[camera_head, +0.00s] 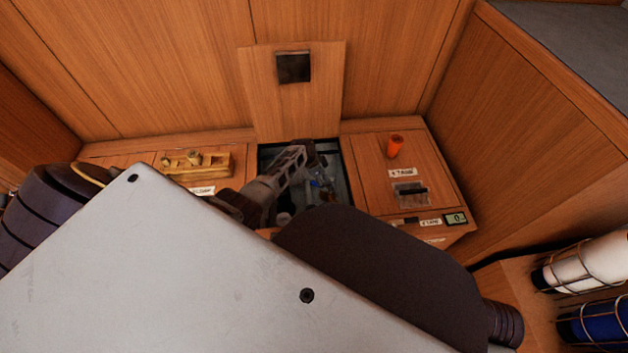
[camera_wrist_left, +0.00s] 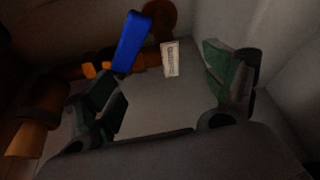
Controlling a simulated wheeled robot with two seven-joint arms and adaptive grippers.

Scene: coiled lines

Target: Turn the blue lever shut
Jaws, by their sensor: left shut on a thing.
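The blue lever (camera_wrist_left: 130,42) stands tilted on an orange-brown pipe with fittings in the dim wrist view. In the head view a small bit of blue (camera_head: 315,183) shows inside the open hatch (camera_head: 347,190). My left gripper (camera_head: 306,160) reaches down into this hatch. My right gripper is not in view.
The hatch's wooden lid (camera_head: 290,105) stands upright behind the opening. An orange cylinder (camera_head: 395,146) stands on the right-hand panel. A wooden block (camera_head: 205,165) lies on the left panel. A white tag (camera_wrist_left: 170,58) is beside the lever. Wooden walls close in the space.

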